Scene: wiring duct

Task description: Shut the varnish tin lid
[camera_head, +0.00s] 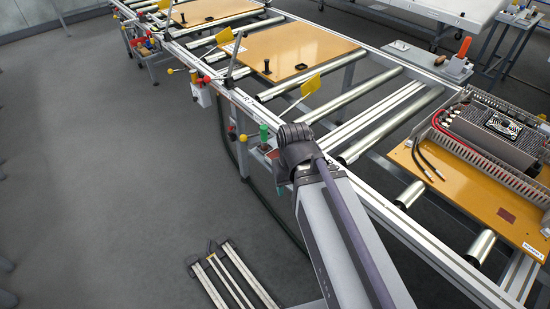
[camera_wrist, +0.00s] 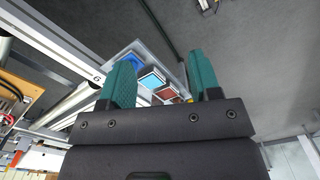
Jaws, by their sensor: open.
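My gripper (camera_wrist: 162,78) shows in the wrist view as two teal fingers standing well apart, with nothing held between them. Beyond the fingers is a small grey tray (camera_wrist: 160,60) beside the rail, holding a blue square item (camera_wrist: 131,60), a light-blue one (camera_wrist: 152,81) and a red-brown one (camera_wrist: 167,93). I cannot tell which of these, if any, is the varnish tin, nor how its lid stands. In the head view my arm reaches the near side of the conveyor and its wrist hides most of that spot.
The roller conveyor frame runs diagonally through the head view. A wooden board (camera_head: 478,205) carries an electrical assembly with grey ducts (camera_head: 478,158) and loose black cables. Another board (camera_head: 290,52) lies farther back. A slatted metal item (camera_head: 232,281) is on the floor; the left floor is clear.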

